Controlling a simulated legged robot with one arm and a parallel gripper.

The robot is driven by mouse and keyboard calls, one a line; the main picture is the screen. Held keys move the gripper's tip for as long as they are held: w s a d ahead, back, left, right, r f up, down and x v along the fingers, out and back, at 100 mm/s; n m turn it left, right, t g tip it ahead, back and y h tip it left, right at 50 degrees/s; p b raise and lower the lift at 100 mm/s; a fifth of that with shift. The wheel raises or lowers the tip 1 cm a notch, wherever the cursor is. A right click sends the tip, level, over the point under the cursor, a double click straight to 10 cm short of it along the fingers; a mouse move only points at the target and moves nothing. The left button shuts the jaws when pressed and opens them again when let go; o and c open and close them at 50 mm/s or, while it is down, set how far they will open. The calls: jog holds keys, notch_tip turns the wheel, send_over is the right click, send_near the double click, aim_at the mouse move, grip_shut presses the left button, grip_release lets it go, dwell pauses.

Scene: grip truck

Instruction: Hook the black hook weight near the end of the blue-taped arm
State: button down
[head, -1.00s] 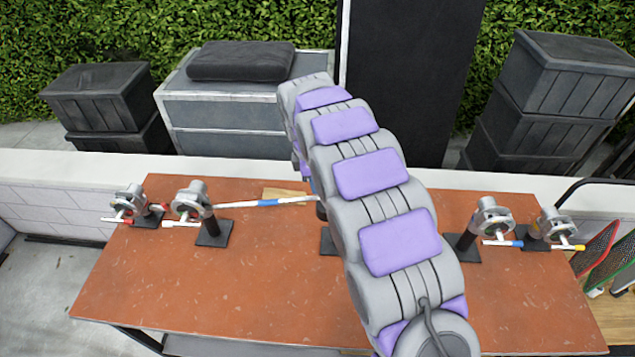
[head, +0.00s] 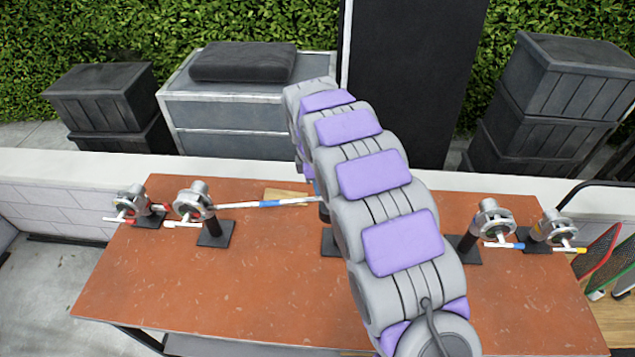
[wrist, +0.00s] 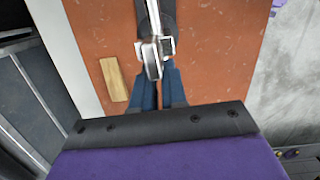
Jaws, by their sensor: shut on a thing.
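The blue-taped arm is a thin silver-white rod with blue tape (head: 270,203), running level above the table from the inner left clamp toward the middle stand. Its right end is hidden behind my arm. In the wrist view, my gripper's dark blue fingers (wrist: 159,88) are shut close under a silver clamp and bar (wrist: 152,60), which covers part of the fingertips. The thing between them is hidden, most likely the black hook weight; I see no such weight elsewhere. I cannot tell whether it touches the bar. In the head view, my arm hides the gripper.
The reddish table (head: 200,285) is bare in front. Clamp stands stand at left (head: 192,203) and right (head: 490,218), with red, blue and yellow tape marks. A wood block (wrist: 114,80) lies left of my fingers in the wrist view. A white wall (head: 230,166) runs behind the table.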

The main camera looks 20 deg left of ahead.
jog(key=shift+d+f, duration=0.3)
jog(key=shift+d, duration=0.05)
jog(key=shift+f, duration=0.15)
jog(key=shift+a+f, duration=0.2)
jog(key=shift+a, duration=0.1)
jog(key=shift+d, duration=0.1)
jog(key=c, duration=1.4)
grip_release()
jog(key=shift+d, duration=0.1)
jog(key=o, duration=0.3)
notch_tip(320, 180, up, 17)
jog(key=a+p, duration=0.1)
jog(key=a, duration=0.1)
jog(key=shift+s+a, duration=0.25)
jog(key=shift+s, duration=0.1)
